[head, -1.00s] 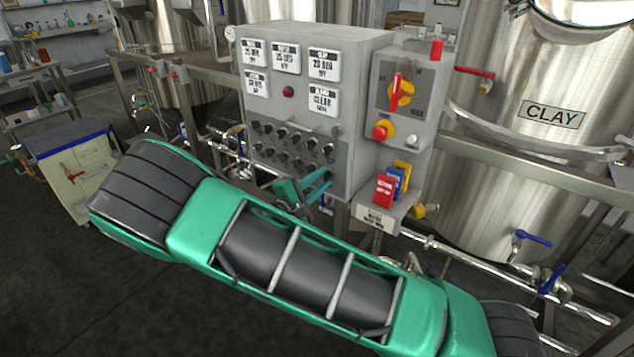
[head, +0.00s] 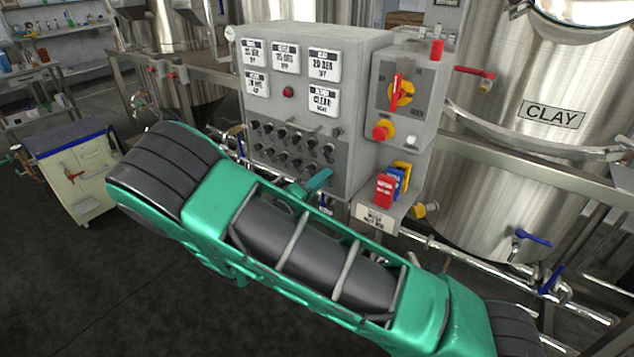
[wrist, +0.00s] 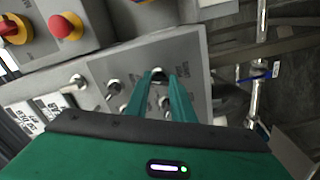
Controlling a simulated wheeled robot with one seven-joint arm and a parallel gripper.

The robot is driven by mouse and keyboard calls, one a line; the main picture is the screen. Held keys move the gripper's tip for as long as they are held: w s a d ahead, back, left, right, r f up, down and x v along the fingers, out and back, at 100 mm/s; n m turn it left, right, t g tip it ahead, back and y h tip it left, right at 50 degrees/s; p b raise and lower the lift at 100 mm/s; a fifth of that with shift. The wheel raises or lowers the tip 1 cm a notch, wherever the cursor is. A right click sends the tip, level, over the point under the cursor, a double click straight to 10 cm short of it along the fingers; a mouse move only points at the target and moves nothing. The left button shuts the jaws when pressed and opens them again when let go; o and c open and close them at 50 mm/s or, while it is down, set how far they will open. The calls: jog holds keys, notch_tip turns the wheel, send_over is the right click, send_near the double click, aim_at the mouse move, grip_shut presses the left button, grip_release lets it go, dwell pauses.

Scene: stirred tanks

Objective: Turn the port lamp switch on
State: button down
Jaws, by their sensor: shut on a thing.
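My gripper (head: 321,180) is at the lower right of this panel, partly hidden by my arm. In the wrist view my two green fingers (wrist: 168,78) reach to the panel and are shut on one switch knob (wrist: 157,73). Other switches (wrist: 113,88) stand close beside it.
A red emergency button (head: 383,130) and a red-yellow rotary handle (head: 401,92) sit on the cabinet's right box. Red, blue and yellow tags (head: 384,190) hang on a small box below. A steel tank marked CLAY (head: 551,114) stands at right.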

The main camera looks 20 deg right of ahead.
jog(key=shift+d+f+m, duration=0.15)
jog(key=shift+f+m, duration=0.05)
jog(key=shift+m, duration=0.4)
jog(key=c, duration=1.6)
grip_release()
jog(key=shift+o, duration=0.4)
jog(key=shift+r, duration=0.1)
jog(key=v, duration=1)
jog(key=shift+s+a, duration=0.15)
jog(key=shift+a, duration=0.25)
